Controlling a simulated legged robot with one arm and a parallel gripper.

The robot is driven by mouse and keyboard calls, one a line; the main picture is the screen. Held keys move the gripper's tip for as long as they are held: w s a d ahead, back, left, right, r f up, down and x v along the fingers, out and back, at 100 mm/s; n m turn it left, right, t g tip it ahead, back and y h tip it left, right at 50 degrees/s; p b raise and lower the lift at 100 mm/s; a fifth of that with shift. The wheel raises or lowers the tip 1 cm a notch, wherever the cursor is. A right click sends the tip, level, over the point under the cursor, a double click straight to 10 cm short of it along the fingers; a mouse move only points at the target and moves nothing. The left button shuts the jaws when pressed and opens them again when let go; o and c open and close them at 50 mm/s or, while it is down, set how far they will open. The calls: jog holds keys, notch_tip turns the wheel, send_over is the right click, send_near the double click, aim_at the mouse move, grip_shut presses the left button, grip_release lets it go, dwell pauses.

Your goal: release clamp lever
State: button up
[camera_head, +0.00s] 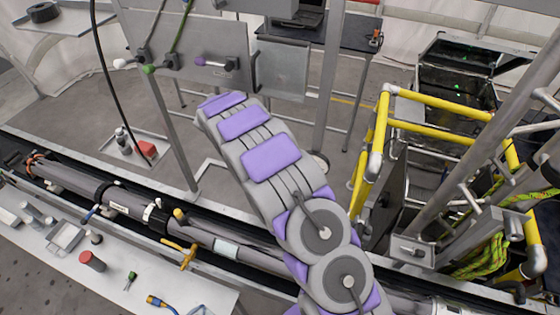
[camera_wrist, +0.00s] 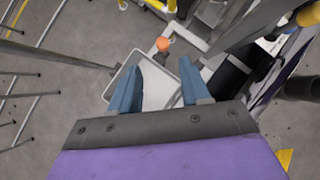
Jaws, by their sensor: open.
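My gripper (camera_wrist: 158,88) shows in the wrist view as two blue fingers, open and apart, with nothing between them. An orange-red round knob (camera_wrist: 163,44) lies just beyond the fingertips, with a gap between. I cannot tell whether it belongs to the clamp lever. In the head view my purple and grey arm reaches up and left, and its gripper is hidden beyond its far end. Levers with a white knob (camera_head: 120,63), a green knob (camera_head: 150,69) and a purple knob (camera_head: 200,61) are on the grey panel (camera_head: 190,40). A yellow clamp-like part (camera_head: 185,256) sits by the long pipe.
The long dark pipe (camera_head: 125,203) runs across the lower left. A bench (camera_head: 110,262) with small parts stands in front of it. Yellow railings (camera_head: 440,103) and a metal post (camera_head: 330,80) stand right of my arm. A pale tray (camera_wrist: 150,90) lies below the fingers.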

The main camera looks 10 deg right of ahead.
jog(key=v, duration=0.6)
jog(key=shift+r+b, duration=0.2)
jog(key=shift+b, duration=0.2)
jog(key=shift+s+a, duration=0.1)
jog(key=shift+a, duration=0.05)
